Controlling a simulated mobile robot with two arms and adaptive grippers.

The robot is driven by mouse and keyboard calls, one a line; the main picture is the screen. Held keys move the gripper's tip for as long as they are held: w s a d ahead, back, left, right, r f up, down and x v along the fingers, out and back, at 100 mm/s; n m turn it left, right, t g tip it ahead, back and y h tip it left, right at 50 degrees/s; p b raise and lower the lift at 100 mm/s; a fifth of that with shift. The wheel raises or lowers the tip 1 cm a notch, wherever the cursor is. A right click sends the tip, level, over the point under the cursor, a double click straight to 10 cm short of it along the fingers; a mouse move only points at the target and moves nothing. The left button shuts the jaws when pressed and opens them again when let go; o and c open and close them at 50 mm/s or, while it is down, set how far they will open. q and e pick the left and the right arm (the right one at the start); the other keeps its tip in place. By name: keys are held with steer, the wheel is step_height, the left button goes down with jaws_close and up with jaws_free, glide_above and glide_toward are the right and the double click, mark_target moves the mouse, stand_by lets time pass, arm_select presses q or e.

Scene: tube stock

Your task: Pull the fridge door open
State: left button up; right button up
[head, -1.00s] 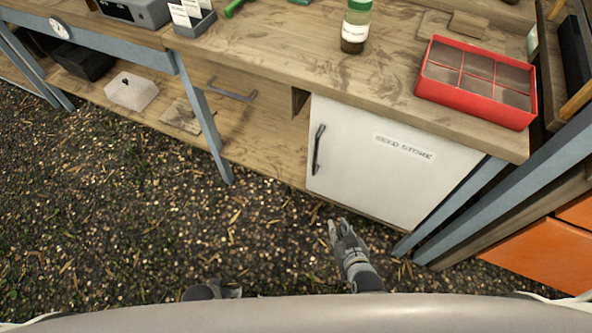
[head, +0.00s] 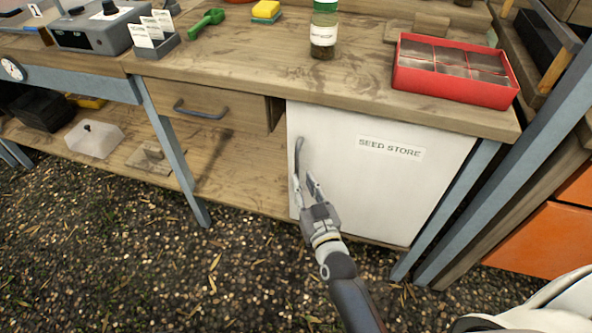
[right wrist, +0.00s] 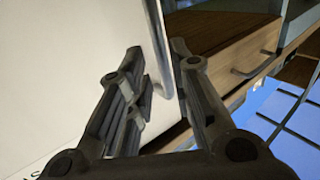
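The white fridge door (head: 385,190), labelled "SEED STORE", looks closed under the bench. Its dark upright handle (head: 298,155) is near the door's left edge. My right gripper (head: 304,178) is open at the lower part of the handle, with fingers pointing up toward it. In the right wrist view the fingers (right wrist: 157,58) stand apart, and the handle bar (right wrist: 162,78) shows in the gap between them, beside the white door (right wrist: 75,65). I cannot tell whether a finger touches it. My left gripper is out of view.
The wooden bench (head: 235,65) holds a red tray (head: 455,90), a green-lidded jar (head: 323,30) and a green scoop (head: 207,20). A drawer (head: 215,108) is left of the fridge. A blue leg (head: 450,210) stands right of it. The gravel in front is clear.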

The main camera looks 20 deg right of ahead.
mark_target(298, 171)
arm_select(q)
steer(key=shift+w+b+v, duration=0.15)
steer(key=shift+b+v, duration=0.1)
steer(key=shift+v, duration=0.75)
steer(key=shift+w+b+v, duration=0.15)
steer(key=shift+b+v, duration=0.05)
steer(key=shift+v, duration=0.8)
arm_select(e)
steer(key=shift+w, duration=3.1)
steer(key=shift+c, duration=0.2)
jaws_close()
